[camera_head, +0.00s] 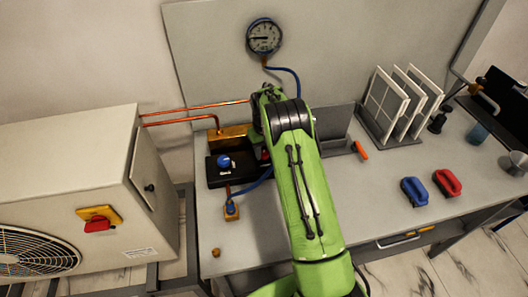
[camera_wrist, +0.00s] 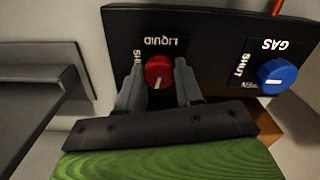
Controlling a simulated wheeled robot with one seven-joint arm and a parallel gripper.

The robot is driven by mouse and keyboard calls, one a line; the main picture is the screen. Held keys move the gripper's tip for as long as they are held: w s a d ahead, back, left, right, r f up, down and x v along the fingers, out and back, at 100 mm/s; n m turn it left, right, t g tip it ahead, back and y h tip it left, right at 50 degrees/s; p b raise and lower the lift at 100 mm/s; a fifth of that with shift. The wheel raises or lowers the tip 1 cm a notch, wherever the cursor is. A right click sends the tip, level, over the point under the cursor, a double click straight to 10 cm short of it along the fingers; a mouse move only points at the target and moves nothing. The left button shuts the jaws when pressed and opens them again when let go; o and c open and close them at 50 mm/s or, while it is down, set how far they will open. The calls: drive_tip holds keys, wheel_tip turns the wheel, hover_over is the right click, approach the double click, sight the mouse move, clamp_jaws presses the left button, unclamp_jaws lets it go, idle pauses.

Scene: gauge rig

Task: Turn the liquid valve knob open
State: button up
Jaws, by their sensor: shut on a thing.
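The red liquid valve knob (camera_wrist: 159,70) sits on a black panel (camera_wrist: 205,22) under the upside-down word LIQUID in the wrist view. Its white pointer mark points down in that picture. A label beside it is partly hidden by a finger. My gripper (camera_wrist: 158,82) has one grey finger on each side of the knob and is shut on it. In the head view my green arm hides the gripper and most of the liquid side; only a sliver of red shows beside the arm.
The blue gas knob (camera_wrist: 277,75) is close beside the liquid knob; its mark points left, toward SHUT. A pressure gauge (camera_head: 264,37) hangs on the back panel. A rack of white plates (camera_head: 392,105), a blue clamp-like piece (camera_head: 414,191) and a red one (camera_head: 447,182) are on the right.

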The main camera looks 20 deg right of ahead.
sight(264, 153)
drive_tip(key=shift+r+n, duration=0.1)
drive_tip(key=shift+n, duration=1.5)
drive_tip(key=o, duration=1)
drive_tip(key=shift+o, duration=0.2)
wheel_tip(264, 153, up, 16)
drive_tip(key=p, duration=0.2)
